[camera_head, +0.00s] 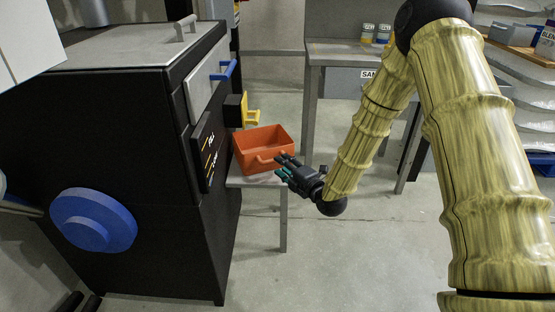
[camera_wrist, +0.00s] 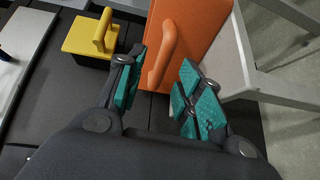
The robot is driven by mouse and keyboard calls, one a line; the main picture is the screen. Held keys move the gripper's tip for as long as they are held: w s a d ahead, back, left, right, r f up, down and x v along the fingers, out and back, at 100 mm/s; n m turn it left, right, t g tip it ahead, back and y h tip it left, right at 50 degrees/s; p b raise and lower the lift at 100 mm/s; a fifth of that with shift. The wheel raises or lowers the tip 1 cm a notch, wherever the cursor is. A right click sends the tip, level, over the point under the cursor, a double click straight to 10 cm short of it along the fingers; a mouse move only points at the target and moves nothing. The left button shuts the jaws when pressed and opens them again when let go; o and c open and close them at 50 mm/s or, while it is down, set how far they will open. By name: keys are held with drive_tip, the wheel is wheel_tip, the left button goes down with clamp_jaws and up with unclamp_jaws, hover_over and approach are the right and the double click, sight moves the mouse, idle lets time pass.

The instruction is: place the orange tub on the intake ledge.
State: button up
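The orange tub (camera_head: 262,150) sits upright on a small grey ledge-like stand (camera_head: 262,181) beside the black machine. In the wrist view the tub's orange side (camera_wrist: 193,22) and its upright handle (camera_wrist: 163,55) show. My gripper (camera_head: 284,168) is at the tub's near right side, by the handle. In the wrist view its teal-padded fingers (camera_wrist: 160,88) are spread apart, with the handle ahead and between them. I see clear gaps beside the handle, so the gripper holds nothing. The stand also shows in the wrist view (camera_wrist: 235,75). Whether this stand is the intake ledge I cannot tell.
The black machine (camera_head: 150,150) stands close at the left, with a blue round knob (camera_head: 93,220) and blue handle (camera_head: 229,70). A yellow handled piece (camera_head: 249,112) juts out behind the tub. A grey table (camera_head: 345,52) stands behind. The floor at front centre is clear.

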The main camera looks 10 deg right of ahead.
drive_tip(key=f+p+v, duration=0.1)
drive_tip(key=p+v, duration=0.1)
drive_tip(key=v, duration=0.5)
drive_tip(key=s+a+f+m+g+h, duration=0.25)
drive_tip(key=s+f+m+g, duration=0.7)
drive_tip(key=s+f, duration=1)
drive_tip(key=s+f+m+g+h, duration=0.1)
drive_tip(key=s+f+m+g, duration=0.2)
drive_tip(key=s, duration=0.9)
drive_tip(key=s+f+m+g+h, duration=0.2)
drive_tip(key=s+f+m, duration=0.5)
drive_tip(key=s, duration=0.6)
drive_tip(key=m+g, duration=0.1)
drive_tip(key=m, duration=0.1)
drive_tip(key=shift+s+d+m, duration=0.25)
drive_tip(key=shift+m, duration=0.1)
drive_tip(key=shift+r, duration=0.1)
